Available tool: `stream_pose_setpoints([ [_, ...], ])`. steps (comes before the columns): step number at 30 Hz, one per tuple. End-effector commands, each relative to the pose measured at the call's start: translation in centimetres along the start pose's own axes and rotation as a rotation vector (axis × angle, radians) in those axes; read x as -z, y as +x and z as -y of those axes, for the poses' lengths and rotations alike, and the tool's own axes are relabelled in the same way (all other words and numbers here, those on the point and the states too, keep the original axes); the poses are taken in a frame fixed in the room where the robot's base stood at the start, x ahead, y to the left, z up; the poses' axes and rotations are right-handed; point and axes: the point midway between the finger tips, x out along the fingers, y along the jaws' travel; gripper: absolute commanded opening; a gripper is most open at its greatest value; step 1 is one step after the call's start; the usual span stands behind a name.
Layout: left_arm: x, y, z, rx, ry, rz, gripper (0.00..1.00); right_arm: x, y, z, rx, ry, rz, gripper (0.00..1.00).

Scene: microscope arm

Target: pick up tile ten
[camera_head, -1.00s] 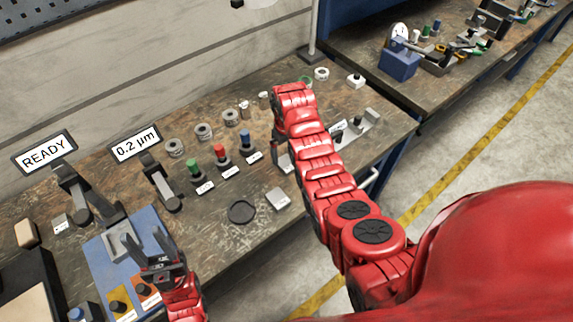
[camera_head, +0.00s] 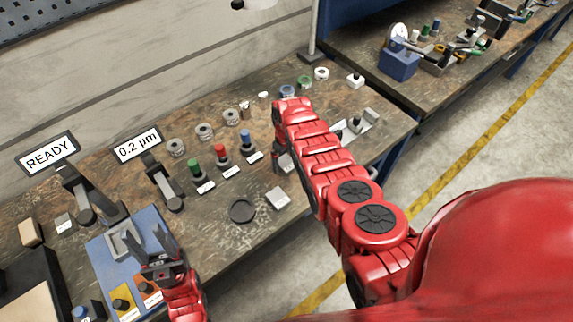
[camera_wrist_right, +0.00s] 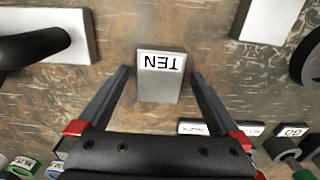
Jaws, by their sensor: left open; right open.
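Tile ten (camera_wrist_right: 158,88) is a small grey block with a white label reading TEN, upside down in the right wrist view. It lies on the worn bench top. My right gripper (camera_wrist_right: 160,73) is open, with one finger on each side of the tile and a gap on both sides. In the head view a grey piece, likely this tile (camera_head: 286,163), shows partly behind my right arm, and the right fingers are mostly hidden. My left gripper (camera_head: 146,237) is open and empty above the blue mat (camera_head: 102,252).
Green, red and blue posts (camera_head: 220,155) with labels stand left of the right arm. Another grey tile (camera_head: 278,198) and a dark disc (camera_head: 242,210) lie nearer the front edge. A plate with a black handle (camera_wrist_right: 60,45) is close beside the right gripper.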

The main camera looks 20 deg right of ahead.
Motion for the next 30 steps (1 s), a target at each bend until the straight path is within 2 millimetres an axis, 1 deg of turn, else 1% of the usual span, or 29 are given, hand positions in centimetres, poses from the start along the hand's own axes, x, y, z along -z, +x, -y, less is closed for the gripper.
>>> stream_pose_setpoints([
  [5,0.0,0.02,0.0,0.0,0.0,0.0,0.5,0.03,-0.05,-0.03,-0.001,0.0,-0.001,1.0],
  [6,0.0,0.02,0.0,0.0,0.0,0.0,0.5,0.03,-0.05,-0.03,-0.001,0.0,-0.001,0.93],
  [11,0.01,0.02,0.0,0.0,0.0,0.0,0.5,0.04,-0.06,-0.04,-0.001,0.0,-0.001,0.64],
  [12,0.0,0.02,0.0,0.0,0.0,0.0,0.5,0.04,-0.06,-0.04,-0.001,0.0,-0.001,0.57],
  [14,0.0,0.02,0.0,0.0,0.0,0.0,0.5,0.05,-0.07,-0.04,-0.001,0.0,-0.001,0.46],
  [18,0.01,0.03,0.0,0.0,0.0,0.0,0.5,0.05,-0.07,-0.05,-0.001,0.0,-0.002,0.21],
  [20,0.0,0.02,0.0,0.0,0.0,0.0,0.5,0.05,-0.08,-0.05,-0.001,0.0,-0.002,0.1],
  [21,0.0,0.02,0.0,0.0,0.0,0.0,0.5,0.05,-0.08,-0.05,-0.001,0.0,-0.002,0.03],
  [22,0.0,0.02,0.0,0.0,0.0,0.0,0.5,0.05,-0.08,-0.05,-0.001,0.0,-0.002,0.0],
  [30,0.01,0.04,0.0,0.0,0.0,0.0,0.5,0.09,-0.14,-0.07,-0.001,0.0,-0.003,0.0],
])
